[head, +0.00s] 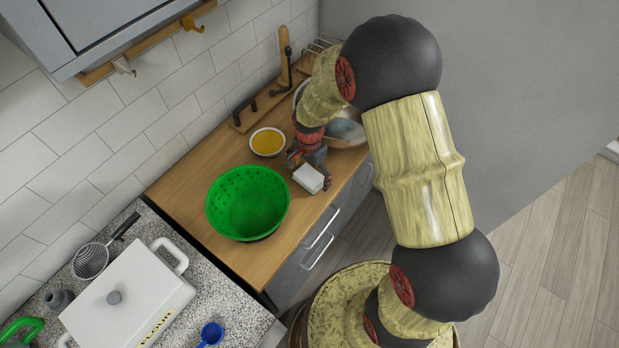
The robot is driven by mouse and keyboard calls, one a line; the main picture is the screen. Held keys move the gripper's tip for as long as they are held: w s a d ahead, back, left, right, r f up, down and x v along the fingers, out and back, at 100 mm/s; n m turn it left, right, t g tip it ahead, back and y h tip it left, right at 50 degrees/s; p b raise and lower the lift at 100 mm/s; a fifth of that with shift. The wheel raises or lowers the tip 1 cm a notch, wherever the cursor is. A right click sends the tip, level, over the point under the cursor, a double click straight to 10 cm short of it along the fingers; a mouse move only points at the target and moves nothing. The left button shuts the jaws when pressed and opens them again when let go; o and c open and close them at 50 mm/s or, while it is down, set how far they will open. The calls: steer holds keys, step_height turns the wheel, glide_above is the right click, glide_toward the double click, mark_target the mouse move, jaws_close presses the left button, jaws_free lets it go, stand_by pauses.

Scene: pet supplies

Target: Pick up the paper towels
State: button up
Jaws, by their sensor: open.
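A small white block-like thing (308,179), which seems to be the paper towels, sits on the wooden counter near its front edge, just right of the green colander. My gripper (309,168) is open and reaches down from the back right. Its dark fingers are right at the far side of the white block. I cannot tell whether they touch it or stand around it. Part of the block's far side is hidden by the gripper.
The green colander (247,203) stands close left of the block. A bowl of yellow contents (267,142) is behind it. A large bowl (347,131) is partly hidden behind my arm. A white flour box (128,296) stands on the granite counter (232,318).

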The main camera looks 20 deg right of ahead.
mark_target(309, 176)
steer(key=shift+c, duration=0.8)
steer(key=c, duration=0.8)
step_height(309, 176, up, 10)
steer(key=shift+r+p, duration=0.1)
steer(key=shift+p, duration=0.5)
steer(key=o, duration=0.3)
steer(key=c, duration=0.4)
